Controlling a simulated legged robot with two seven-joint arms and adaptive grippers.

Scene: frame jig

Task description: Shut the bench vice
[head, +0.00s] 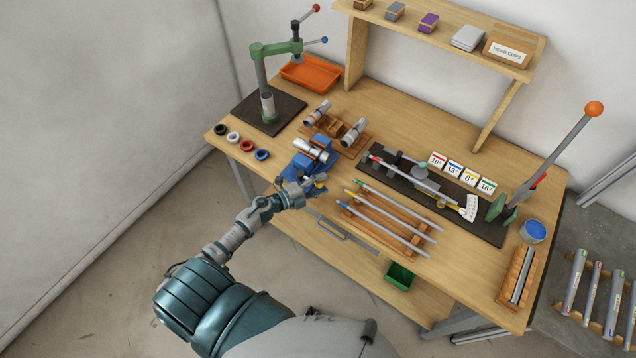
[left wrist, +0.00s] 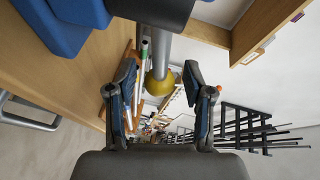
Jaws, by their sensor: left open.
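The blue bench vice (head: 302,167) stands at the front edge of the wooden bench, with a silver tube (head: 311,150) lying at its jaws. Whether the jaws touch the tube is too small to tell. My left gripper (head: 314,185) is just in front of the vice. In the left wrist view my gripper (left wrist: 157,78) is open, and a grey bar with a yellow ball end (left wrist: 158,86) shows between its fingers, apart from both pads. Part of the blue vice (left wrist: 60,25) fills that view's upper left. My right gripper is not in view.
A rack with several rods (head: 385,222) lies right of the vice, and wooden cradles with silver parts (head: 335,127) lie behind it. A green press (head: 267,88) stands back left. Coloured rings (head: 247,145) lie left.

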